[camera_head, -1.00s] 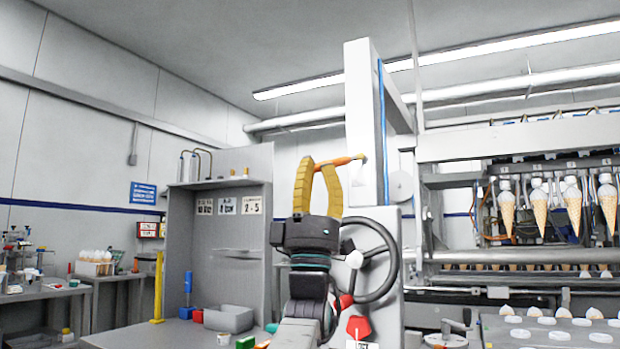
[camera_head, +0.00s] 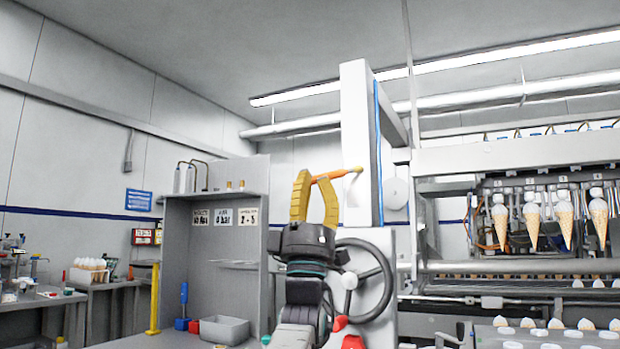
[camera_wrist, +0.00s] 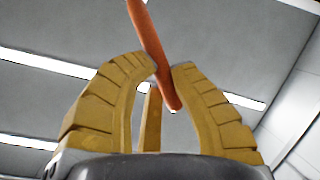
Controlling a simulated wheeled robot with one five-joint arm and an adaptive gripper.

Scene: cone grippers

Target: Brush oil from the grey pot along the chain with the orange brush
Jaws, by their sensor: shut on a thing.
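The orange brush (camera_head: 335,174) is in my gripper (camera_head: 315,183), whose yellow fingers are shut on it. In the head view it lies tilted, its right end higher and touching or in front of the tall white column. In the wrist view the brush (camera_wrist: 152,48) passes between the fingertips (camera_wrist: 165,72) and runs up out of the top edge. My gripper points upward, well above the bench. I cannot make out the grey pot or the chain for certain.
A white column (camera_head: 356,130) with a handwheel (camera_head: 378,283) stands close behind and right of my gripper. A machine with hanging cones (camera_head: 532,225) is at right. A grey bin (camera_head: 224,328) sits on the bench at left.

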